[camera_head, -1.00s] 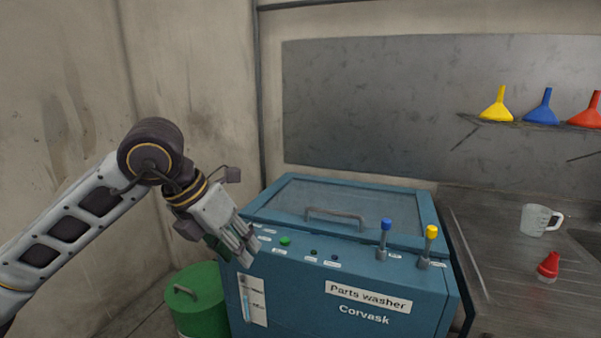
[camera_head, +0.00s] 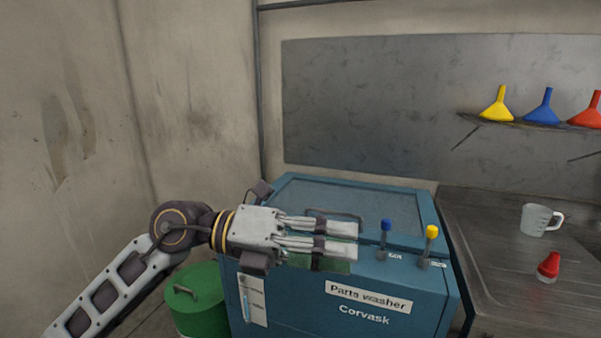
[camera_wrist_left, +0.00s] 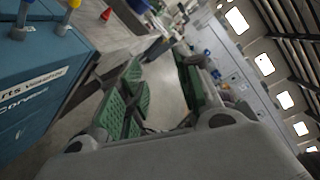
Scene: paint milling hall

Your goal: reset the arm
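My left gripper (camera_head: 352,246) is in front of the parts washer (camera_head: 372,318) in the head view, its fingers pointing right across the front of the lid and panel. In the left wrist view its green-padded fingers (camera_wrist_left: 160,68) stand apart with nothing between them, so it is open and empty. The gripper hides part of the washer's panel and handle; I cannot tell whether it touches them. My right gripper is not in view in the head view.
Blue (camera_head: 386,226) and yellow (camera_head: 432,232) knobbed levers stand just right of the fingertips. A green bin (camera_head: 203,305) is below the arm. A measuring jug (camera_head: 536,219) and red-topped bottle (camera_head: 548,265) stand on the right counter. Funnels (camera_head: 543,107) sit on a shelf.

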